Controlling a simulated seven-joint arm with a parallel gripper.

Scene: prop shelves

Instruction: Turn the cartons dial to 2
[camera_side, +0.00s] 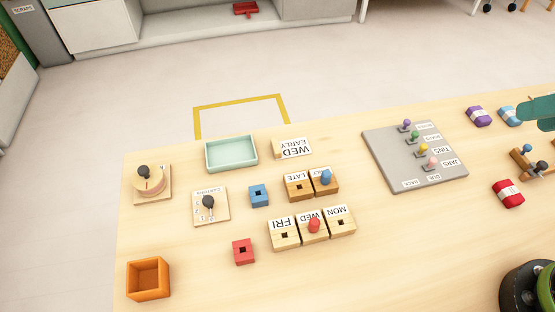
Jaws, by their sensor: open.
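The cartons dial is a pale wooden plate (219,214) with a CARTONS label and a dark round knob (208,202) on it. It lies flat on the table, left of the middle. Small marks stand around the knob, but they are too small to read, so I cannot tell its setting. Nothing touches the knob. A teal part, which may belong to my arm, shows at the right edge, far from the dial. I cannot make out any gripper fingers in this view.
A second dial (149,180) stands left of the cartons plate, a mint tray (231,168) behind it and a blue block (258,195) to its right. An orange box (148,279) and a red block (243,251) are nearer. A grey board (385,158) with pegs lies right.

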